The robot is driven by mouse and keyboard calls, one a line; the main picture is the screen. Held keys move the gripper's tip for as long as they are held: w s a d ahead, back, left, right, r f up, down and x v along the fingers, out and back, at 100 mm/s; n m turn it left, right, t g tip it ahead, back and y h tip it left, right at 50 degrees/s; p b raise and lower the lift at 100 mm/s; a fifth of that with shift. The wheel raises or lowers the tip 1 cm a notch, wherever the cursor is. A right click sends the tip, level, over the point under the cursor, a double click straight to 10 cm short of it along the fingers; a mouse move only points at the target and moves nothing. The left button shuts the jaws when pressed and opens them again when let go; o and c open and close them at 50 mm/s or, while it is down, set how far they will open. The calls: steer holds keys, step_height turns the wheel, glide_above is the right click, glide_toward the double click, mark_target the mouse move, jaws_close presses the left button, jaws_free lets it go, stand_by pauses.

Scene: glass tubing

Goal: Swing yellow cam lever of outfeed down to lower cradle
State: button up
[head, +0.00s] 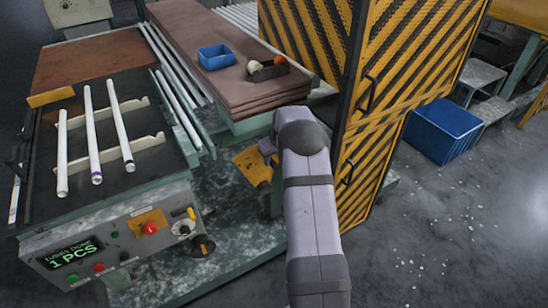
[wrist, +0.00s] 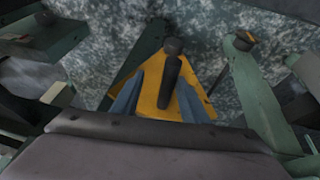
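A yellow plate (wrist: 206,85), which looks like part of the yellow cam lever, lies ahead of my gripper in the wrist view. A dark bar with a round knob (wrist: 173,46) runs along its middle. In the head view a yellow piece (head: 253,167) shows left of my arm, partly hidden by it. My gripper (wrist: 161,76) has its two blue-grey fingers apart, one on each side of the dark bar. I cannot tell whether they touch anything. The head view does not show the fingers. I cannot make out which part is the lower cradle.
A green post (wrist: 250,90) with a yellow-marked top stands right of the fingers. A yellow-black striped cabinet (head: 385,85) stands close right of my arm. A control panel (head: 125,240) and a bed with white tubes (head: 107,145) are left. Brown boards (head: 190,40) lie behind.

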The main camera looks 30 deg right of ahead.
steer(key=shift+s, duration=0.1)
stand_by(0.3)
steer(key=shift+b+v, duration=0.85)
steer(key=shift+v, duration=2.8)
steer(key=shift+m, duration=0.7)
steer(key=s+a+f+m+g+y, duration=0.1)
steer(key=s+a+f+g, duration=0.15)
steer(key=s, duration=0.45)
steer(key=s+a+f+m+g, duration=0.1)
steer(key=s+a+f+m, duration=0.1)
steer(key=s+a+f, duration=0.35)
steer(key=s+a+f+m+g+y, duration=0.1)
steer(key=s+a+f+g, duration=0.1)
steer(key=s, duration=0.6)
steer(key=s+a+r+n+g+p, duration=0.1)
steer(key=s+a+r, duration=0.2)
steer(key=s+a, duration=0.3)
steer(key=s+a+r+n+p, duration=0.1)
steer(key=s+a+r+p, duration=0.1)
steer(key=s+a+r, duration=0.35)
steer(key=a+r+n+t+p, duration=0.2)
steer(key=a+r+n, duration=0.1)
steer(key=a+r, duration=0.1)
steer(key=shift+r+h, duration=0.4)
steer(key=shift+r, duration=0.35)
